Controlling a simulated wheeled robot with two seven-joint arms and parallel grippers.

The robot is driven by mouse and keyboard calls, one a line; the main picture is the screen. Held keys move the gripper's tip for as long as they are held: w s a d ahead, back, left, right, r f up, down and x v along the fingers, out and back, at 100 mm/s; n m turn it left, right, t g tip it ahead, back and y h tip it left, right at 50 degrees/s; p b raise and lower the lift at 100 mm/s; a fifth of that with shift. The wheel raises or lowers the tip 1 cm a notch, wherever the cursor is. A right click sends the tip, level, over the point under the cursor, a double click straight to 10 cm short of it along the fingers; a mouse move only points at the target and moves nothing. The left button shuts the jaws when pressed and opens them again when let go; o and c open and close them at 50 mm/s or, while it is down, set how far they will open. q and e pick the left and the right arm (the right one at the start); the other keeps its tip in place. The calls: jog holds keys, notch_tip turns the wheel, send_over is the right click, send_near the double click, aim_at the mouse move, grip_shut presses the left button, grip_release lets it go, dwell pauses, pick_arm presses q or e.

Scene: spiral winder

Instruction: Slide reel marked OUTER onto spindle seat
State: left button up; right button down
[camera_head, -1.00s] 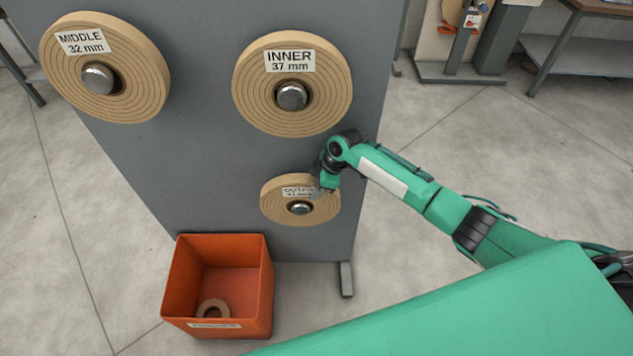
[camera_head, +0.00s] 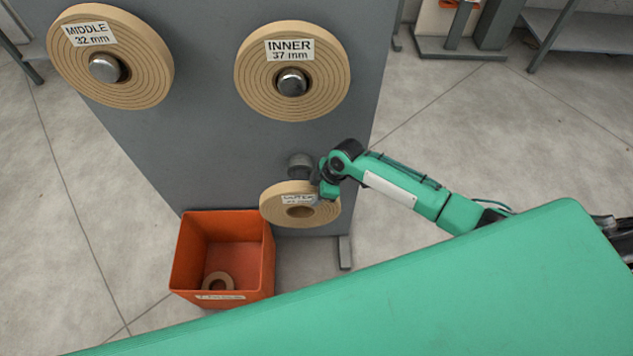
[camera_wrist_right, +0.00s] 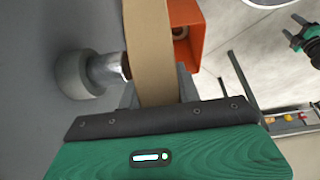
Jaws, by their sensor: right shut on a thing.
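The tan reel marked OUTER (camera_head: 272,203) is off its wall peg (camera_head: 299,165) and sits in front of and below it in the head view. Its centre hole shows with no peg tip in it. My right gripper (camera_head: 322,190) is shut on the reel's right side. In the right wrist view the reel (camera_wrist_right: 150,45) is seen edge-on, beside the peg's metal shaft (camera_wrist_right: 105,68); whether they touch is unclear. A green and black part, apparently my left gripper (camera_wrist_right: 296,32), shows at that view's right edge, too small to read. I cannot identify the spindle seat.
Reels marked MIDDLE (camera_head: 140,80) and INNER (camera_head: 255,85) hang on pegs on the grey panel (camera_head: 200,130). An orange bin (camera_head: 222,278) holding a small tan ring (camera_head: 218,283) stands on the floor at lower left. Open floor lies right of the panel.

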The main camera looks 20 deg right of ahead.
jog(key=s+a+r+p, duration=0.1)
jog(key=s+a+p, duration=0.2)
jog(key=s+p, duration=0.3)
jog(key=shift+s+r, duration=0.3)
jog(key=shift+s, duration=1.8)
